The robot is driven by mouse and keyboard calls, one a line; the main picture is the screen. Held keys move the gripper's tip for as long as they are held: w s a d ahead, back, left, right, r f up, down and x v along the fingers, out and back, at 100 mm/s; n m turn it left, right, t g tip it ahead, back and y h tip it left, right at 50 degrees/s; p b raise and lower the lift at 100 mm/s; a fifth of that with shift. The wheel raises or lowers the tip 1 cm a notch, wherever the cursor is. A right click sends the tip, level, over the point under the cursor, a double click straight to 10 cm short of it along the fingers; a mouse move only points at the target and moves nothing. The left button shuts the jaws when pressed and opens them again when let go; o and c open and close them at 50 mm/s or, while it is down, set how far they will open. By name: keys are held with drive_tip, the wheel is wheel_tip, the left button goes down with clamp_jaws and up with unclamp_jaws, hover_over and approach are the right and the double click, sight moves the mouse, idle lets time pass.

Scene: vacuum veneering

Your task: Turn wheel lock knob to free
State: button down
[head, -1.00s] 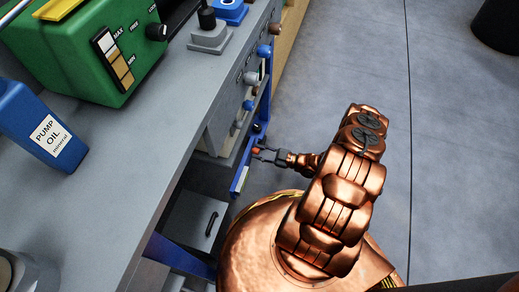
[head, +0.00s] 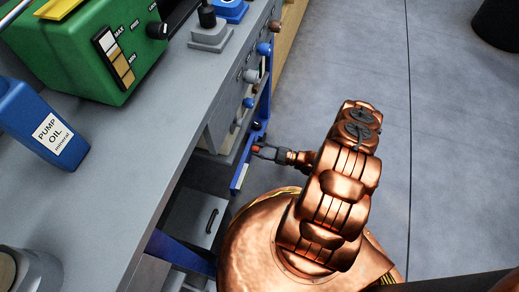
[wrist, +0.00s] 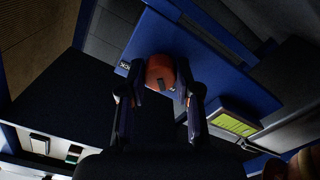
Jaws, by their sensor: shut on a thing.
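The wheel lock knob (wrist: 161,72) is round and orange-red, set on a blue frame bar (wrist: 215,60) in the wrist view. Part of a white label shows on the bar just left of it; only the end of the word is readable. My gripper (wrist: 160,92) has a finger on each side of the knob and is shut on it. In the head view my gripper (head: 262,150) reaches left to the blue frame at the bench's side, and the knob there is small and mostly hidden by the fingers.
The grey bench (head: 120,150) carries a green pump (head: 85,50) and a blue oil bottle (head: 45,125). Several small knobs line its side panel. A drawer with a dark handle (head: 211,221) sits below.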

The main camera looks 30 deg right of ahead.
drive_tip(key=c, duration=0.8)
unclamp_jaws()
wheel_tip(320, 180, up, 10)
idle(0.3)
drive_tip(key=shift+a, duration=0.1)
idle(0.4)
